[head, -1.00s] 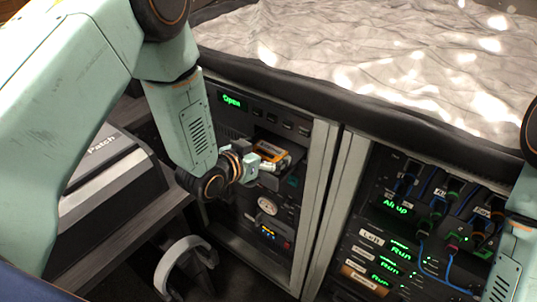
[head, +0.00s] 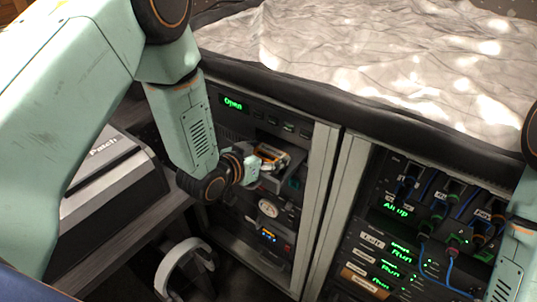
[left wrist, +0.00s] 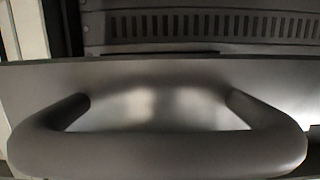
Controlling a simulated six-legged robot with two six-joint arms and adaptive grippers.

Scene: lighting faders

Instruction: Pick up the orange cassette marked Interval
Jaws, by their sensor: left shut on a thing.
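The orange cassette (head: 270,157) lies in an open grey tray (head: 283,172) that stands out of the left rack. Its label is too small to read. My left gripper (head: 252,170) is at the near side of the tray, just below the cassette and not around it. In the left wrist view a grey bar handle (left wrist: 160,148) on a flat front panel (left wrist: 270,75) fills the foreground. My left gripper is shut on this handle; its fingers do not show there. My right gripper is out of view.
A green display (head: 233,103) above the tray reads Open. A round gauge (head: 267,207) sits below. A rack with cables (head: 440,205) stands on the right. A dark case marked Patch (head: 118,180) and white headphones (head: 180,262) are at left. A pale cloth (head: 370,50) covers the top.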

